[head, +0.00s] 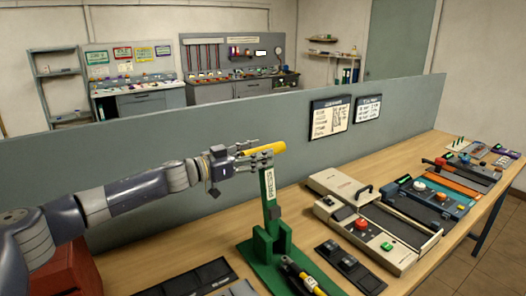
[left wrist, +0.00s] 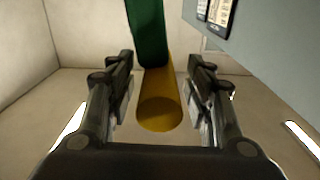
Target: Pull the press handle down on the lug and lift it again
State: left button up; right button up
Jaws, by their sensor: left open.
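The green press (head: 268,235) stands on the wooden table with its upright column and a green base plate. Its yellow handle (head: 265,150) sticks out near the top of the column. My left gripper (head: 262,158) is at the handle. In the left wrist view the yellow handle (left wrist: 160,108) lies between the two open fingers (left wrist: 162,100), with a gap on each side. The green arm of the press (left wrist: 147,30) runs up behind it. A dark tool with yellow parts (head: 302,277) lies at the press base; the lug cannot be made out. My right gripper is not in view.
A beige case with a red button (head: 365,224) stands right of the press, with a dark tray (head: 350,267) in front. A blue-grey case (head: 428,198) is farther right. A grey partition (head: 200,135) runs behind the table.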

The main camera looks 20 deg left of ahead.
pick_arm(q)
jog(key=shift+x, duration=0.95)
jog(key=shift+r, duration=0.1)
grip_shut()
